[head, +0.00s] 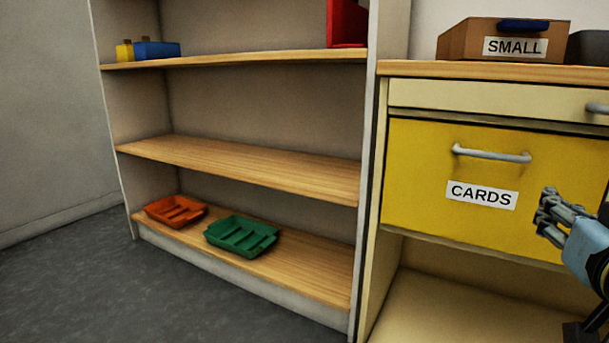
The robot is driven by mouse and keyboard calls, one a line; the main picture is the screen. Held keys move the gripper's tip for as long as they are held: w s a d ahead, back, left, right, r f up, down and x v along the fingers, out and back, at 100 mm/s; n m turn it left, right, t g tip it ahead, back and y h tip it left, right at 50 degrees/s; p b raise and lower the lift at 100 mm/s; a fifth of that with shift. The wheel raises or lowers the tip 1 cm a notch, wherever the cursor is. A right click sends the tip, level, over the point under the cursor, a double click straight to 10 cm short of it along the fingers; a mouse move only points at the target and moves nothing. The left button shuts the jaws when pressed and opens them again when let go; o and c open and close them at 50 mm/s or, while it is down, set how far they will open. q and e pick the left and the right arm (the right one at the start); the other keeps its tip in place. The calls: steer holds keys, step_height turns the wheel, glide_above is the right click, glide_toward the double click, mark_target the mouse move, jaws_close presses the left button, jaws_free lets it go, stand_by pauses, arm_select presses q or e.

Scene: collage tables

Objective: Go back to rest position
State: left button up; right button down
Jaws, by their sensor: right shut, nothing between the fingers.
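My right gripper (545,214) is at the right edge of the head view, in front of the yellow drawer (415,190) labelled CARDS. It is shut with nothing between its fingers. It appears below and to the right of the drawer's metal handle (491,154), apart from it. The drawer looks closed. My left gripper is out of view.
A wooden shelf unit (240,170) holds an orange tray (176,211) and a green tray (242,236) on its bottom shelf. Its middle shelf is bare. A box labelled SMALL (465,42) stands on the cabinet top. Grey floor (80,275) lies clear at left.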

steer(key=s+a+f+n+g+y+p, duration=0.25)
steer(key=s+f+g+p, duration=0.35)
steer(key=s+f, duration=0.85)
steer(key=s+a+f+n+g+y+p, duration=0.3)
steer(key=s+f+g, duration=0.5)
steer(key=s+f, duration=0.65)
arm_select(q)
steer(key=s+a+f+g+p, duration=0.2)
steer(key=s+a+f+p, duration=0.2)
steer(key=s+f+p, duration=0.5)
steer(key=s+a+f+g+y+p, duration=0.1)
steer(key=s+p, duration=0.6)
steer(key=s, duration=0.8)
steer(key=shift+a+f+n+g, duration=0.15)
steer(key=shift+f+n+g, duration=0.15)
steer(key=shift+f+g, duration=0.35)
arm_select(e)
steer(key=s+d+f+g, duration=0.1)
steer(key=s+f, duration=0.2)
steer(key=s, duration=0.6)
steer(key=s+d+f+m+g+h, duration=0.1)
steer(key=s+d+f, duration=0.1)
steer(key=s, duration=0.7)
steer(key=shift+s+d+f+g, duration=0.2)
steer(key=shift+f+g, duration=0.1)
steer(key=shift+f, duration=0.5)
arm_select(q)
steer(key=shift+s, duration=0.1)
